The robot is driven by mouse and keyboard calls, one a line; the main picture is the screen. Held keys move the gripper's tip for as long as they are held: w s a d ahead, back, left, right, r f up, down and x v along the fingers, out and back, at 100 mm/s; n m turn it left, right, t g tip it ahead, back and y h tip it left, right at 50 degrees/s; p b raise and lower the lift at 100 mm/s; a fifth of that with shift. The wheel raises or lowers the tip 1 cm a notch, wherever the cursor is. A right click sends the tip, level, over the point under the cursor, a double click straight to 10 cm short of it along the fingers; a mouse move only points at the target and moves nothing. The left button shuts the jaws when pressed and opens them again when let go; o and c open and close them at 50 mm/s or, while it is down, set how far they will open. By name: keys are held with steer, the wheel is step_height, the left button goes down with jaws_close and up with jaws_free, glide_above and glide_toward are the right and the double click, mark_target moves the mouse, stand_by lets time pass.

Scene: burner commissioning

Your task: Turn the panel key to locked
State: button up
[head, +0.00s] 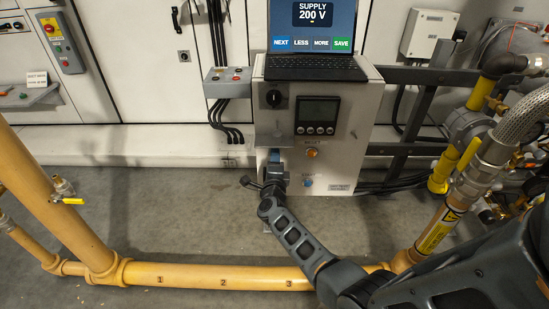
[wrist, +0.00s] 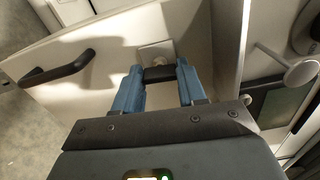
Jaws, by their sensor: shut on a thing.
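The grey control panel (head: 350,125) stands in the middle of the head view. In the wrist view my gripper (wrist: 160,80) has its two blue fingers closed on the sides of a black key head (wrist: 158,74). The key sits against a small pale square plate (wrist: 157,52) on a light surface. In the head view my gripper (head: 274,160) is at the panel's lower left front, and it hides the key. Any position marks around the key are too small to read.
The panel carries a black rotary knob (head: 274,98), a display (head: 318,115), an orange button (head: 312,152) and a blue button (head: 308,182). A laptop (head: 315,66) reading "SUPPLY 200 V" is on top. A dark handle (wrist: 57,68) is left of my fingers. Yellow pipes (head: 190,276) cross the floor.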

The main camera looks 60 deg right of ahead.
steer(key=shift+n, duration=0.6)
steer(key=o, duration=1.1)
steer(key=shift+c, duration=0.2)
steer(key=p+v, duration=0.3)
steer(key=v, duration=0.4)
steer(key=shift+s+a, duration=0.2)
steer(key=shift+a, duration=0.15)
